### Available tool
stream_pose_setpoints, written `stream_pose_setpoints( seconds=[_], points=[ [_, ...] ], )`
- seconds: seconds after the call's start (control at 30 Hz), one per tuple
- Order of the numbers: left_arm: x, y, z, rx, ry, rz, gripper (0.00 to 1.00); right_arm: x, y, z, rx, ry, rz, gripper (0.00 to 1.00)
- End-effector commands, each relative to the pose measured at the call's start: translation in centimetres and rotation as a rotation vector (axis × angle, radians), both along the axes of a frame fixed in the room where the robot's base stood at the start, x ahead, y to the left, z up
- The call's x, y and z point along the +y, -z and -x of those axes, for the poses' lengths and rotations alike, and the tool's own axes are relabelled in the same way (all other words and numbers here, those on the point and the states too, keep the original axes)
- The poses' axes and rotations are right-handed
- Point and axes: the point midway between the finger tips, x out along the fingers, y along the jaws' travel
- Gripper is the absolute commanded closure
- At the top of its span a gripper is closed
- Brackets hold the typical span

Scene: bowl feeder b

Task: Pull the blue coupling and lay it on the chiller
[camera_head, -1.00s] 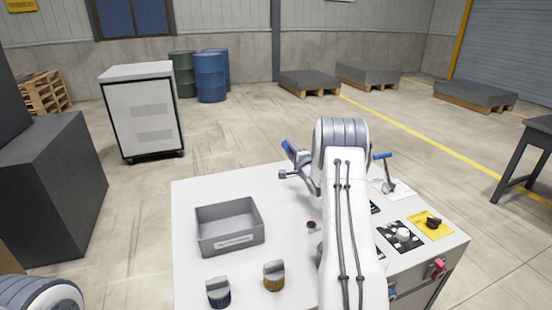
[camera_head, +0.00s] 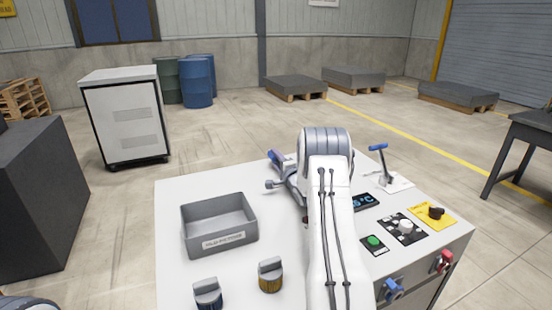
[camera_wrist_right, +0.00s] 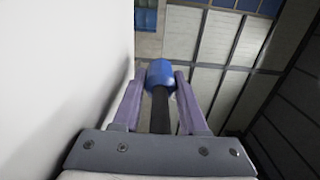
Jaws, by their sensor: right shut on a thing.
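The blue coupling (camera_wrist_right: 160,73) is between the fingers of my right gripper (camera_wrist_right: 158,92) in the right wrist view, with a dark stem running back toward the palm. The gripper is shut on it. In the head view my right gripper (camera_head: 278,172) shows beside my arm's joint, near the chiller's far edge, with blue at its end. The chiller (camera_head: 175,225) has a white top. I cannot tell whether the coupling touches it. My left gripper is not in view.
On the chiller stand a grey bin (camera_head: 218,225), two knobbed caps (camera_head: 208,293) (camera_head: 270,275), a blue-handled lever (camera_head: 380,160) and control panels (camera_head: 403,228). Blue (camera_head: 392,289) and red (camera_head: 445,262) fittings sit on its front.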

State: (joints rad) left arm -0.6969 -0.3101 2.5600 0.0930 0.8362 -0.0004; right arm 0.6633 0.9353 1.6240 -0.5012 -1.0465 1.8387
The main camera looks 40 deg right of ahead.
Motion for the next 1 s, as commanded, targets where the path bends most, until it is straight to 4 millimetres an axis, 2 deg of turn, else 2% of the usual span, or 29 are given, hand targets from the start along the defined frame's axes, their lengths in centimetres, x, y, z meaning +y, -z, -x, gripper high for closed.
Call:
stream_pose_setpoints(
  seconds=[0.2,0.23,0.3,0.57,0.67,0.77,1.0],
  points=[
    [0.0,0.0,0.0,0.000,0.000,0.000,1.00,-0.2,-0.1,0.1,-0.002,0.002,0.001,1.00],
    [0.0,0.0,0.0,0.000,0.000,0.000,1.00,-0.2,-0.1,0.1,-0.002,0.002,0.001,0.46],
    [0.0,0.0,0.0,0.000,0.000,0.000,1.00,-0.2,-0.1,0.1,-0.002,0.002,0.001,0.23],
    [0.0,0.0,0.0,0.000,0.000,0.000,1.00,-0.1,0.0,0.2,0.000,0.002,0.000,0.23],
    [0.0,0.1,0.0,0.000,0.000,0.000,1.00,0.0,0.0,0.9,0.001,0.002,0.000,0.23],
    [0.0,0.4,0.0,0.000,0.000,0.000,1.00,0.3,0.1,2.2,0.002,0.003,-0.001,0.23],
    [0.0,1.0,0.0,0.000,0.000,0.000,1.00,1.3,0.1,6.8,0.002,0.004,0.000,0.23]
  ],
)
